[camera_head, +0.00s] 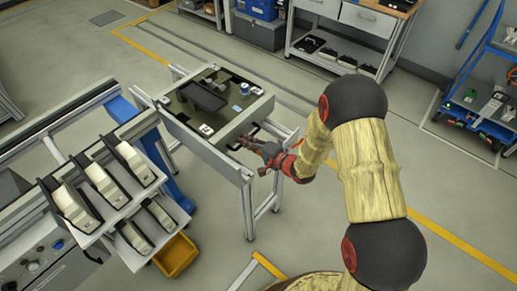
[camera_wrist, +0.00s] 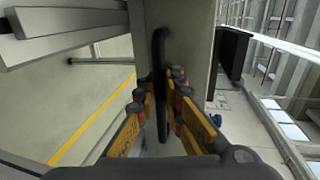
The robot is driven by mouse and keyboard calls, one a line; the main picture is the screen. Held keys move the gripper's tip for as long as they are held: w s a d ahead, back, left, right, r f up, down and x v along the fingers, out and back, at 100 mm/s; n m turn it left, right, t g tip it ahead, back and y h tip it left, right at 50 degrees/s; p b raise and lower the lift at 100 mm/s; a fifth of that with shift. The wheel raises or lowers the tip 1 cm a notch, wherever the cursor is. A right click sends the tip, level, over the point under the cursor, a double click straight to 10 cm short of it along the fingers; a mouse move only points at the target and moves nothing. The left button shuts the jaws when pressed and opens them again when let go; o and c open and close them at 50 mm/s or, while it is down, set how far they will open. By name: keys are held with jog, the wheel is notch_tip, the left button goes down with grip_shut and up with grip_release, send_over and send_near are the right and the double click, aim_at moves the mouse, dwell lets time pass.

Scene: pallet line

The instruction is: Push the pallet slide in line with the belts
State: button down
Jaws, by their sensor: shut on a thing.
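The pallet slide (camera_head: 227,135) is a grey frame carrying a dark pallet (camera_head: 205,96) with small parts on it. It stands on a metal stand at the picture's centre, right of the belt with blue ends (camera_head: 122,108). My gripper (camera_head: 250,144) is at the near right side of the slide. In the wrist view, my gripper (camera_wrist: 163,92) has its fingers shut around a black bar handle (camera_wrist: 160,50) on the slide's grey side. The fingers hide part of the handle. I cannot tell how exactly the slide lines up with the belt.
A rack with several grey-white parts (camera_head: 75,205) stands at the lower left, with a yellow bin (camera_head: 176,256) below. A workbench (camera_head: 345,45) stands at the back and a blue cart (camera_head: 480,105) at the right. Floor right of the slide is open.

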jog(key=r+x, duration=0.2)
jog(key=x, duration=0.8)
jog(key=r+x, duration=0.2)
jog(key=x, duration=0.8)
jog(key=a+r+x, duration=0.1)
jog(key=r+x, duration=0.1)
jog(key=x, duration=0.8)
jog(key=shift+w+a+r, duration=0.1)
jog(key=shift+w+r, duration=0.1)
jog(key=shift+w, duration=0.25)
jog(key=c, duration=2)
grip_release()
jog(key=shift+o, duration=0.2)
jog(key=v, duration=1.2)
